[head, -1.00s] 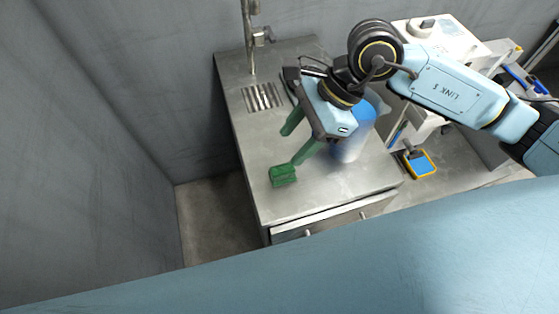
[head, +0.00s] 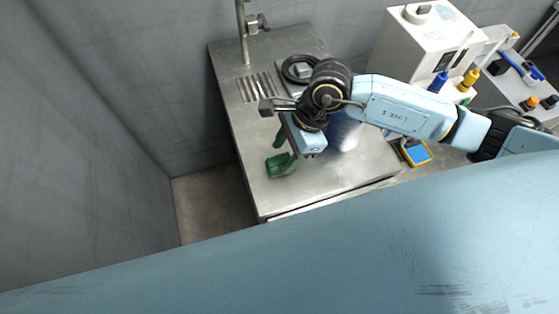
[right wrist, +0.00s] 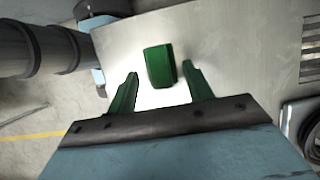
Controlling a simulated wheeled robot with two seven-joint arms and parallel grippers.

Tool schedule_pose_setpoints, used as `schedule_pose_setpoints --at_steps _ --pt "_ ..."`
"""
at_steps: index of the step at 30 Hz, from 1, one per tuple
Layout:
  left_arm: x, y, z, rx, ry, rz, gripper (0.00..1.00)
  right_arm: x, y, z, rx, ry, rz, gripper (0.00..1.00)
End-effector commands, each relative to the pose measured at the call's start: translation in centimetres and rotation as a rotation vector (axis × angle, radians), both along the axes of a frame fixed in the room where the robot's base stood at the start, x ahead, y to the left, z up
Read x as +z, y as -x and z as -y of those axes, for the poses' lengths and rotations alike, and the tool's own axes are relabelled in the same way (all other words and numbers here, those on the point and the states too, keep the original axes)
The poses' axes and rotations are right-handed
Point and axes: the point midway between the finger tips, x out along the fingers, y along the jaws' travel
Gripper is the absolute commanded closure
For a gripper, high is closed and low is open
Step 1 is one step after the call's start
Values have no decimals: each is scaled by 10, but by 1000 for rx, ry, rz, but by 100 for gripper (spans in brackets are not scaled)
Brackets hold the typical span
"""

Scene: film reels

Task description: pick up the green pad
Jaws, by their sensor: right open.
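The green pad (head: 279,165) lies on the metal counter (head: 250,122), near its left front part. In the right wrist view the green pad (right wrist: 159,66) is a dark green block just beyond and between the two fingertips. My right gripper (head: 284,150) has green fingers and is open. It is over the counter, close to the pad; one finger overlaps the pad in the head view. My left gripper is not in view.
A blue-and-white cylinder (head: 346,132) stands behind my right arm, partly hidden. A tap (head: 244,32) and slotted drain (head: 255,88) are at the back left. A white machine (head: 424,45) stands at the back right. The counter's front is clear.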

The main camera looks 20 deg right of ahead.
Motion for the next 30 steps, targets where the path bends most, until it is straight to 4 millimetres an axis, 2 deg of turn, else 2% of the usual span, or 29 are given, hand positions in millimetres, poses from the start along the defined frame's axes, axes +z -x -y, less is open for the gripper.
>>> schedule_pose_setpoints --at_steps 4,12,23,30 --pt "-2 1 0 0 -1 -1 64 -16 1 -7 0 -2 -1 49" --pt "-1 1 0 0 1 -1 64 -18 1 -8 1 -1 0 49" --pt "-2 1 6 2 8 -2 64 -18 1 -8 0 -1 0 96" --pt "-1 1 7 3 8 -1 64 -16 0 -8 1 -2 1 97"
